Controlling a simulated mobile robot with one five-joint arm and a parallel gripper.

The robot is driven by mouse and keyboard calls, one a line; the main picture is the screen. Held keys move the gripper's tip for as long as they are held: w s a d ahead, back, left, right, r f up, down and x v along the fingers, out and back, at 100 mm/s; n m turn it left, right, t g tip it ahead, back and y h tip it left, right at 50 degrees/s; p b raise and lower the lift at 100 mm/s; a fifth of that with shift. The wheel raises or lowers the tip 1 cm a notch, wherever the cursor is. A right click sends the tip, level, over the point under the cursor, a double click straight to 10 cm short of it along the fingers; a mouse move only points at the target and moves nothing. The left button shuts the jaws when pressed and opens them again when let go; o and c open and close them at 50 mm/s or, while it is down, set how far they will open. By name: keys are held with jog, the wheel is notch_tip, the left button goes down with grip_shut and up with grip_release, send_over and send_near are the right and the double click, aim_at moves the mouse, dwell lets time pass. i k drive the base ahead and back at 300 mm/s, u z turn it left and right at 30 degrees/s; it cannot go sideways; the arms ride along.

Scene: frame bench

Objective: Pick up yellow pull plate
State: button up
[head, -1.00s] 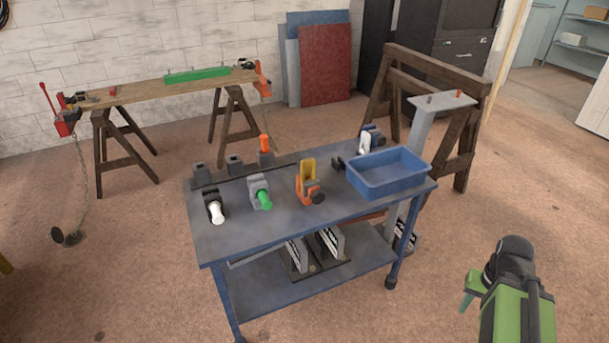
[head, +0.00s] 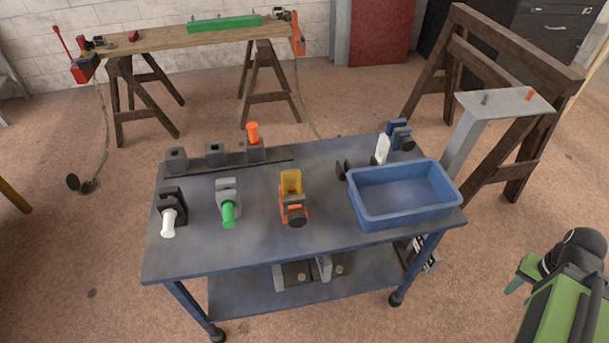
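The yellow pull plate (head: 291,181) stands upright in an orange holder with a dark round knob (head: 294,211), near the middle of the blue-grey bench (head: 255,241). The plate's lower part is hidden by the holder. My gripper (head: 522,273) shows only partly at the lower right, beside my green and black arm. It is off the bench, well right of the plate and apart from it. Its fingers are too small and hidden to tell whether they are open.
A blue tray (head: 405,219) stands right of the holder. White (head: 168,221) and green-handled (head: 228,213) fixtures stand left. Behind are dark sockets, one with an orange peg (head: 253,133), and a white plate (head: 381,149) in a blue holder.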

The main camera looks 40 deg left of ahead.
aim_at(291, 179)
jog(key=u, duration=0.35)
jog(key=k, duration=0.15)
jog(key=u, duration=3.05)
jog(key=i, duration=0.95)
jog(key=u, duration=0.2)
jog(key=k, duration=0.85)
jog(key=z, duration=0.2)
jog(key=i, duration=0.85)
jog(key=u, duration=0.1)
